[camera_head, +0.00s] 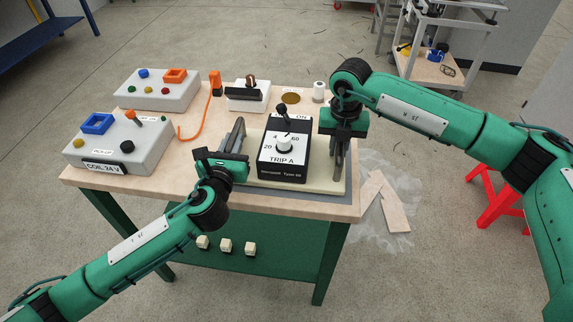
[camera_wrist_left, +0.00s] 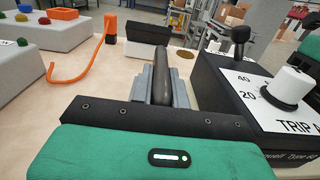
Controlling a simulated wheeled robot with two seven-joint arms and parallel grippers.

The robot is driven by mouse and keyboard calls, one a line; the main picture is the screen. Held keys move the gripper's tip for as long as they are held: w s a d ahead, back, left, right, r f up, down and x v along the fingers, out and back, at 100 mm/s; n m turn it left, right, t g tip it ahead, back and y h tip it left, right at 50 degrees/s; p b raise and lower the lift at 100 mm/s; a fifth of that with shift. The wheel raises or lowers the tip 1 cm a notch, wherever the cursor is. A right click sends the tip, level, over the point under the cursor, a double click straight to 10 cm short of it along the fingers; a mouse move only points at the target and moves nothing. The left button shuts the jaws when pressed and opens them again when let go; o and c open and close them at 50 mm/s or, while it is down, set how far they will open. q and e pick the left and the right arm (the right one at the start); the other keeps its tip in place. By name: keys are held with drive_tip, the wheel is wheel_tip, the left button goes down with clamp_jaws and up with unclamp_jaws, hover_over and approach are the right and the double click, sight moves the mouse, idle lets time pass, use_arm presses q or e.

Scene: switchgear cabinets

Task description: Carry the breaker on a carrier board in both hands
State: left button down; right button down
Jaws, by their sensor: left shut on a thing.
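The breaker (camera_head: 283,155) is a black box with a white TRIP A dial face, a white knob and a black lever. It stands upright on the cream carrier board (camera_head: 325,186) at the table's front right; its near side also shows in the left wrist view (camera_wrist_left: 225,95). My left gripper (camera_head: 238,132) is at the board's left side, shut on a dark handle-like bar (camera_wrist_left: 172,80) between its grey fingers. My right gripper (camera_head: 338,165) points down at the board's right side; its finger gap is unclear.
The wooden table (camera_head: 210,190) also holds a COIL 24V box (camera_head: 120,143), another grey button box (camera_head: 158,90), an orange cable (camera_head: 195,133) and a black-and-white block (camera_head: 247,95). A red stool (camera_head: 490,200) and a trolley (camera_head: 440,70) stand right.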

drive_tip(key=shift+w+f, duration=0.1)
drive_tip(key=shift+f, duration=0.05)
use_arm(q)
drive_tip(key=c, duration=1.7)
unclamp_jaws()
drive_tip(key=shift+f+b, duration=0.3)
drive_tip(key=shift+f, duration=0.1)
use_arm(e)
drive_tip(key=c, duration=1.7)
unclamp_jaws()
drive_tip(key=shift+f, duration=0.2)
use_arm(q)
drive_tip(key=o, duration=0.3)
drive_tip(key=shift+s+r, duration=0.1)
drive_tip(key=shift+s, duration=0.05)
use_arm(e)
drive_tip(key=o, duration=0.3)
drive_tip(key=shift+s+r, duration=0.1)
drive_tip(key=shift+s, duration=0.15)
use_arm(q)
drive_tip(key=shift+o, duration=0.2)
drive_tip(key=shift+s+r, duration=0.1)
use_arm(e)
drive_tip(key=shift+o, duration=0.2)
drive_tip(key=shift+s, duration=0.1)
